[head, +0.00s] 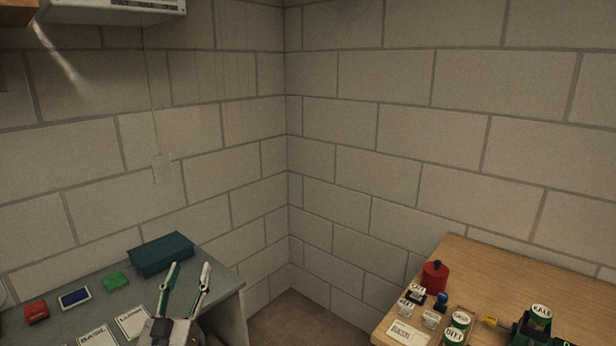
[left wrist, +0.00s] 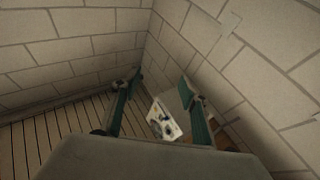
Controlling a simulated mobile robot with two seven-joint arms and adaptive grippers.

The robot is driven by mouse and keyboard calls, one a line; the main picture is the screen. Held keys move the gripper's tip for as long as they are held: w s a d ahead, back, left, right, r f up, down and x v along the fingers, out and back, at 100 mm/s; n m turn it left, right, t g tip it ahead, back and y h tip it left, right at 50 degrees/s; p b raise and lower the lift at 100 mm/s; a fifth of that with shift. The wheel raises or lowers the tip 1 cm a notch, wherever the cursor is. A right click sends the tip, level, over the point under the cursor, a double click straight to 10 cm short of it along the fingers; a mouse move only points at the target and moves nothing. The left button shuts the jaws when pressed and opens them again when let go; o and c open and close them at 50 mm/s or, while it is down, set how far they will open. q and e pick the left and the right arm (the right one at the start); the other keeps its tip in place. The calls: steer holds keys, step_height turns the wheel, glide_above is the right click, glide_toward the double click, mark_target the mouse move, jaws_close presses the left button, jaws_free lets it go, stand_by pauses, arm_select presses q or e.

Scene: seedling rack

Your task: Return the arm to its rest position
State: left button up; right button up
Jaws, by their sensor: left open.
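My left gripper (head: 190,268) is over the grey table on the left of the head view, its two fingers pointing up and away. The fingers are spread apart with nothing between them, so it is open and empty. In the left wrist view the same open fingers (left wrist: 160,84) frame the room's corner. My right gripper is not in view.
The grey table (head: 215,282) bears a teal box (head: 161,254), red, blue and green pads, and cards reading BASIL (head: 97,338) and CUMIN. The wooden table (head: 490,266) holds a red canister (head: 434,276), stamps and labelled pots. Block walls stand behind; floor separates the tables.

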arm_select(q)
steer(key=s+d+f+m+g, duration=0.1)
steer(key=s+f+g, duration=0.3)
steer(key=s+f, duration=0.6)
steer(key=s+d+f+m+g+h, duration=0.1)
steer(key=s+f+g, duration=0.3)
steer(key=s+f, duration=0.6)
steer(key=s+d+f+m+g, duration=0.3)
steer(key=s+f, duration=0.6)
steer(key=f, duration=0.7)
steer(key=shift+s+f+g+h, duration=0.15)
steer(key=shift+s+g+h, duration=0.25)
